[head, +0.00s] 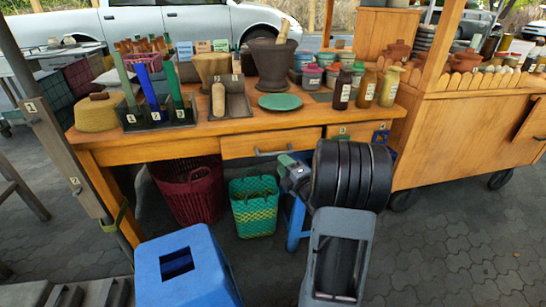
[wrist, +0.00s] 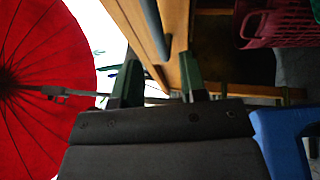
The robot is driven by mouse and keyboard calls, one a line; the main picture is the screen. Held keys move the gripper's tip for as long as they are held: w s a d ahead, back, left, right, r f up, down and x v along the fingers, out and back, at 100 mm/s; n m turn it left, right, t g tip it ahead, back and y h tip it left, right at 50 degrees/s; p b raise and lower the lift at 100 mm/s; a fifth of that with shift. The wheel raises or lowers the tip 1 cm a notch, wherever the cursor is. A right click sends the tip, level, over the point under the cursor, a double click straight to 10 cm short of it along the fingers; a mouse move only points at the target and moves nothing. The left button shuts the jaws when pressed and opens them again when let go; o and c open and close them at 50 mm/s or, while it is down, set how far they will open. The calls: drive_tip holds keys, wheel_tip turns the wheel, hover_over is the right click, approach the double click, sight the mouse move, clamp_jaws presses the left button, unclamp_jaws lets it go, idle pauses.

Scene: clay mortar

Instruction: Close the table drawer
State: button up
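The wooden table (head: 130,155) has a drawer (head: 240,147) in its front, with a grey bar handle (head: 270,152). The drawer front seems nearly level with the table front; I cannot tell how far it stands out. My gripper (head: 291,168) is just right of and below the handle, partly hidden by my arm. In the wrist view, my gripper (wrist: 158,78) has its two dark green fingers apart with nothing between them. The handle (wrist: 152,28) shows just beyond the fingertips, on the wooden front. I see no contact with it.
A maroon basket (head: 190,190), a green basket (head: 254,205) and a blue stool (head: 187,265) stand below and in front of the table. Pots, bottles and a green plate (head: 280,102) crowd the tabletop. A wooden cart (head: 455,135) stands at right. Paving at right is clear.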

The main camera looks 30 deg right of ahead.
sight(273, 154)
drive_tip(key=shift+w+a+r+b, duration=0.1)
drive_tip(key=shift+w+r+b, duration=0.15)
drive_tip(key=shift+w, duration=1.3)
drive_tip(key=shift+w+a+r+b, duration=0.15)
drive_tip(key=shift+w+r, duration=0.1)
drive_tip(key=shift+w, duration=1.25)
drive_tip(key=shift+d, duration=0.1)
clamp_jaws()
